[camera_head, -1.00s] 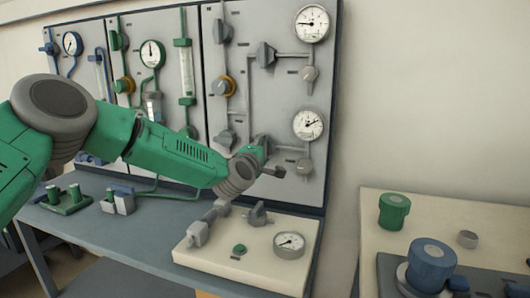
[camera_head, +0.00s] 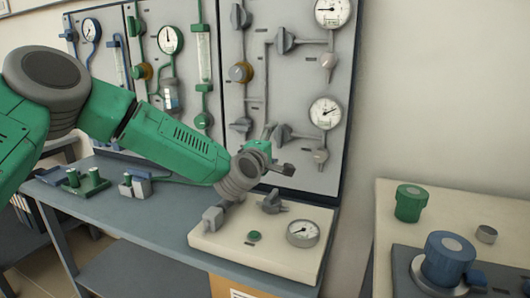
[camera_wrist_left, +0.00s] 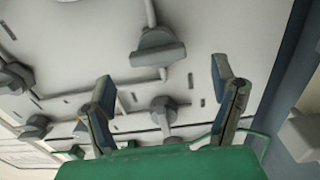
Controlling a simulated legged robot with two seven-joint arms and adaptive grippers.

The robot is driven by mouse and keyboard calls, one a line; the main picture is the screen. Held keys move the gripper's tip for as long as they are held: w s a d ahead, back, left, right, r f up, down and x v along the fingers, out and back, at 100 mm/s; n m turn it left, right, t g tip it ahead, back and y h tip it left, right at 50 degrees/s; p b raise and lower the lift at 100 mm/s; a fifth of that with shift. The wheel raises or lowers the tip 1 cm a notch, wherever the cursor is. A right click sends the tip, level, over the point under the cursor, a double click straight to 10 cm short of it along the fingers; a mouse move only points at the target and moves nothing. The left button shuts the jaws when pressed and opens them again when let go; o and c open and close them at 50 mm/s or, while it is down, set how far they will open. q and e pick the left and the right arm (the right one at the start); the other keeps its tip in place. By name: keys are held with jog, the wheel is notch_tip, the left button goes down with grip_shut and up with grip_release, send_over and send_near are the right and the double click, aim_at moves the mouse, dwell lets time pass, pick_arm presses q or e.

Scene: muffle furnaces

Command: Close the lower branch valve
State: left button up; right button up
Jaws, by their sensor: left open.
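The lower branch valve, a grey knob (camera_head: 285,134), sits on the right grey panel (camera_head: 262,95), on the pipe beside the lower gauge (camera_head: 325,113). My left gripper (camera_head: 277,152) is just below and left of it in the head view, open and empty. In the left wrist view both fingers (camera_wrist_left: 165,102) are spread wide, facing the panel. A grey valve handle (camera_wrist_left: 158,48) shows above the space between them, and a smaller grey knob (camera_wrist_left: 163,110) shows between them. I cannot tell for certain which valves these are. No contact is visible.
An upper branch valve (camera_head: 286,40) and an upper gauge (camera_head: 333,11) are higher on the panel. A pale box (camera_head: 215,247) with a small gauge (camera_head: 303,233) stands below my gripper. A second bench with a blue knob (camera_head: 448,258) is at right.

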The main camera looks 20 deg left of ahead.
pick_arm(q)
jog(key=s, duration=0.6)
jog(key=shift+s+a, duration=0.25)
jog(key=shift+a, duration=0.05)
jog(key=shift+f, duration=0.1)
